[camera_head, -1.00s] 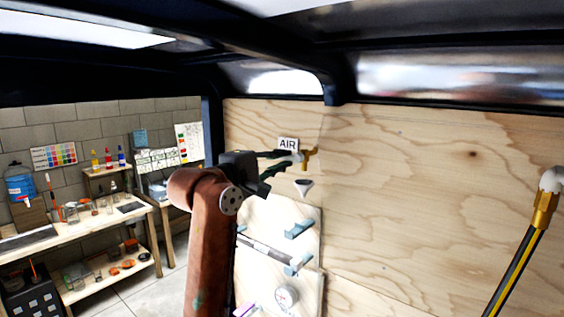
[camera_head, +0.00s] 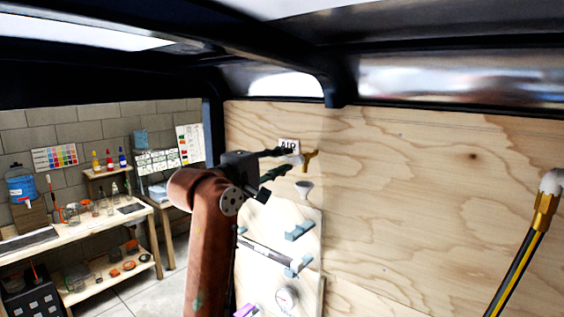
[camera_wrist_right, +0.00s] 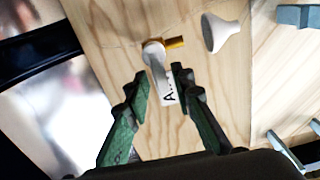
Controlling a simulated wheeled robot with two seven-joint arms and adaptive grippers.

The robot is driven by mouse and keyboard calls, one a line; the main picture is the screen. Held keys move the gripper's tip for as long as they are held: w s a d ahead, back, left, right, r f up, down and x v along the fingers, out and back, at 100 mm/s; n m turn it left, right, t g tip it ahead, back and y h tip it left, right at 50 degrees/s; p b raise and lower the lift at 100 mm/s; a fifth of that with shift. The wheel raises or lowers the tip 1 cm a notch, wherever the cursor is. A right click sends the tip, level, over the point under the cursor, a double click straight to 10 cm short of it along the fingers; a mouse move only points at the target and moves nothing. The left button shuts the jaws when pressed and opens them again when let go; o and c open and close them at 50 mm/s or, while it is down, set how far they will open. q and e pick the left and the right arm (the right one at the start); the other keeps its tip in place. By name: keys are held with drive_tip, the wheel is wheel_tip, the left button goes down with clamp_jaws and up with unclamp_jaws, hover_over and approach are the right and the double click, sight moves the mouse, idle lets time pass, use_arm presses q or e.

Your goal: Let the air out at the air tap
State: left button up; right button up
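The air tap has a brass-yellow handle (camera_head: 310,159) and a pale grey body (camera_head: 295,159), mounted on the plywood wall by the AIR sign (camera_head: 289,144). My right gripper (camera_head: 278,162) is open just left of the tap, its dark fingers pointing toward it. In the right wrist view, the open green-black fingers (camera_wrist_right: 157,88) have a gap between them. The grey tap body (camera_wrist_right: 154,54) and brass handle (camera_wrist_right: 175,43) lie just beyond the fingertips. The sign (camera_wrist_right: 166,88) shows between the fingers, partly hidden. I cannot tell whether a finger touches the tap. My left gripper is not in view.
A white funnel-shaped piece (camera_head: 304,190) is just below the tap, close to my right gripper. A black-and-yellow rod (camera_head: 520,262) stands at the right. The plywood between is bare.

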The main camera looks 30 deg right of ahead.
drive_tip(key=shift+o, duration=0.6)
drive_tip(key=v, duration=1.2)
